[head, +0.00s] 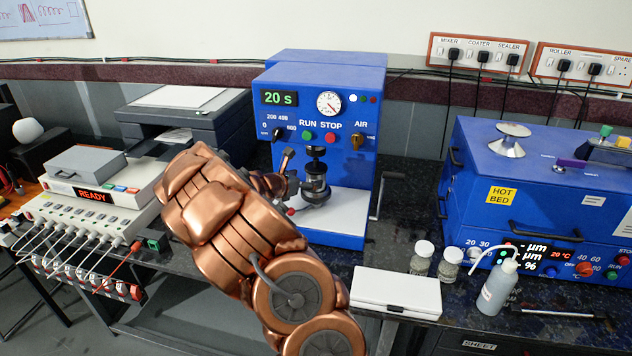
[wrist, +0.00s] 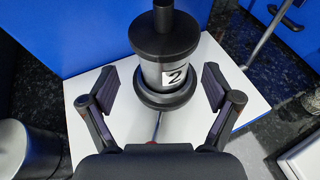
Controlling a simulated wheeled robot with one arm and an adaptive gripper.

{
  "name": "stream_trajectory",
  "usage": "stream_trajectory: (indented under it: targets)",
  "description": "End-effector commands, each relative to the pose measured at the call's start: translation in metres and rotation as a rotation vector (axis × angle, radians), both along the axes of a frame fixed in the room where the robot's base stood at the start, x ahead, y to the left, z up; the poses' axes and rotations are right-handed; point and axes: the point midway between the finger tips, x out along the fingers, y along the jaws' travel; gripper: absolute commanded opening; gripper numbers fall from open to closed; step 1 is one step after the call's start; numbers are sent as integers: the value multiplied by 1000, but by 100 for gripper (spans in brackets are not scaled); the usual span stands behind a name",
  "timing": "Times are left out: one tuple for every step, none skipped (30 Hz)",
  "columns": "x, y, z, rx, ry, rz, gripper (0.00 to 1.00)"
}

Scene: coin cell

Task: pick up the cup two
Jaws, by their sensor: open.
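The cup two is a grey metal cup with a white label reading "2" (wrist: 167,72). In the wrist view it stands upright on a dark round base on the white plate, under a dark cap and shaft. My gripper (wrist: 162,82) is open, with one finger on each side of the cup's lower part and gaps showing on both sides. In the head view my gripper (head: 290,180) is at the cup's left, mostly hidden by my copper arm.
The blue mixer (head: 345,155) reads "20 S" and its white plate (head: 345,215) is bare to the right of the cup. Two jars (head: 435,262), a white box (head: 396,292) and a wash bottle (head: 497,288) stand in front right. The blue hot bed (head: 475,165) is at the right.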

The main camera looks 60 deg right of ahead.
Motion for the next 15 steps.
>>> stream_trajectory:
  targets:
    - [-1, -3, -1, 0, 1, -1, 89]
    - [-1, -4, -1, 0, 1, -1, 89]
    - [-2, -7, -2, 1, 2, 0, 89]
    - [-3, -9, -3, 1, 3, -1, 89]
    - [-4, -13, -4, 2, 2, -2, 89]
    - [-5, -17, -6, 2, 3, -2, 89]
    - [-5, -21, -7, 2, 4, -2, 89]
    - [-7, -24, -8, 1, 4, -2, 89]
    - [-7, -28, -10, 1, 2, -2, 89]
    - [-8, -31, -11, 1, 2, -2, 89]
    - [-8, -35, -13, 1, 3, -2, 89]
    - [-8, -38, -15, 2, 2, -2, 89]
    - [-8, -40, -16, 2, 2, -2, 89]
    - [-7, -42, -17, 2, 2, -2, 89]
    - [-7, -45, -18, 2, 2, -2, 89]
